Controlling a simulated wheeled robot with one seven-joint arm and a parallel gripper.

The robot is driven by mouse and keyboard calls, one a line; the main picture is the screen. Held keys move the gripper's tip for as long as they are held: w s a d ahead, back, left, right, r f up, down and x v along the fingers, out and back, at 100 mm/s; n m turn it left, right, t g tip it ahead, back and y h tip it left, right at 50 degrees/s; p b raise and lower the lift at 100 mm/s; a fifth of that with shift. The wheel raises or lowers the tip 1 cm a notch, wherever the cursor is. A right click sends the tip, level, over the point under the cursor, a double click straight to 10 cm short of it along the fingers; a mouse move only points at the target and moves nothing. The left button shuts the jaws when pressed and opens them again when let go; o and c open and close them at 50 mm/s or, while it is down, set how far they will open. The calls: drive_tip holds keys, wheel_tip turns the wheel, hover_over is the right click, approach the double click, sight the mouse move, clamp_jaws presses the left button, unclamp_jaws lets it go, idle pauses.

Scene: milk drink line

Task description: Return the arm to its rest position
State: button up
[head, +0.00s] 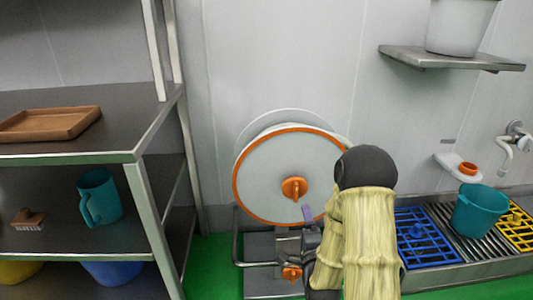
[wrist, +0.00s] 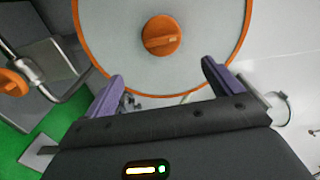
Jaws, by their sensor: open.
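My gripper (wrist: 163,80) is open and empty in the wrist view, its two purple fingers spread apart. In front of it is a round white lid (head: 277,165) with an orange rim and an orange knob (head: 294,188). The knob also shows in the wrist view (wrist: 161,36), beyond the fingers and apart from them. In the head view my arm, in a pale yellow sleeve, stands right of the lid and covers its right edge. One purple finger (head: 307,212) shows low in front of the lid; the rest of the gripper is mostly hidden.
A metal shelf (head: 140,155) at the left holds a wooden tray (head: 48,123) and a teal jug (head: 99,198). A wall shelf (head: 450,59) bears a white bucket (head: 460,27).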

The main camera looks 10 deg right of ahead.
drive_tip(key=s+a+r+n+g+y+p, duration=0.1)
drive_tip(key=s+a+r+n+g+p, duration=0.1)
drive_tip(key=s+r+n+g+p, duration=0.55)
drive_tip(key=s+a+r+n+g+p, duration=0.25)
drive_tip(key=s+r+n+g, duration=0.25)
drive_tip(key=s+n+g, duration=0.5)
wheel_tip(320, 180, up, 38)
drive_tip(key=s+t+p, duration=0.2)
drive_tip(key=p, duration=3.6)
drive_tip(key=shift+d+n+p, duration=0.3)
drive_tip(key=shift+d+n, duration=0.05)
drive_tip(key=shift+n, duration=0.1)
drive_tip(key=shift+f, duration=0.15)
